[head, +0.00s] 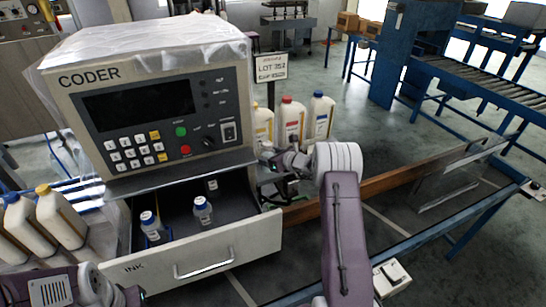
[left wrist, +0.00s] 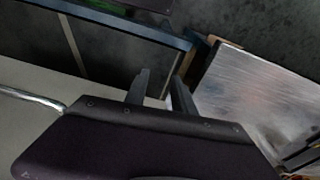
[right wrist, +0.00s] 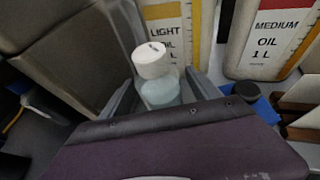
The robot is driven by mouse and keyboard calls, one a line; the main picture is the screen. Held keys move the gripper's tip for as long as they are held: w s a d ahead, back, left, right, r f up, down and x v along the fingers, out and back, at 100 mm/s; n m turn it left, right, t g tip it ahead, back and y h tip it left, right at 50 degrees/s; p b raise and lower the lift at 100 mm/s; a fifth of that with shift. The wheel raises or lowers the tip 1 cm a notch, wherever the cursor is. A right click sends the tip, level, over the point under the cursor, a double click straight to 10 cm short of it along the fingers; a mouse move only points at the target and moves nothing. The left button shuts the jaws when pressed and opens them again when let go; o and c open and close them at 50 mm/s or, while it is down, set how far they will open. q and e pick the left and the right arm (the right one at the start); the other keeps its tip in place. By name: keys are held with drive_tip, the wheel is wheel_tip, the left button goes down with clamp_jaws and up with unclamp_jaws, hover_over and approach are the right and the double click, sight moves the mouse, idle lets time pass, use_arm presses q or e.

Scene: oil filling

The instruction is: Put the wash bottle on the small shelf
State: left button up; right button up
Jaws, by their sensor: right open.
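A bottle with a white cap and a clear pale-blue body, which looks like the wash bottle (right wrist: 158,90), stands upright between the fingers of my right gripper (right wrist: 160,92) in the right wrist view. The jaws are open around it; I cannot tell whether they touch it. In the head view my right gripper (head: 270,178) is just right of the open drawer, and the bottle is mostly hidden there. My left gripper (head: 132,296) is low at the left in front of the drawer; in the left wrist view its fingers (left wrist: 161,92) are apart and empty. I cannot make out the small shelf for certain.
Oil bottles (head: 291,120) stand behind my right gripper. More bottles (head: 60,218) stand at the left. A conveyor frame (head: 450,220) runs to the right.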

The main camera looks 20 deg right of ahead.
use_arm(q)
drive_tip(key=shift+f+b, duration=0.55)
drive_tip(key=shift+b, duration=0.3)
use_arm(e)
drive_tip(key=v, duration=1.2)
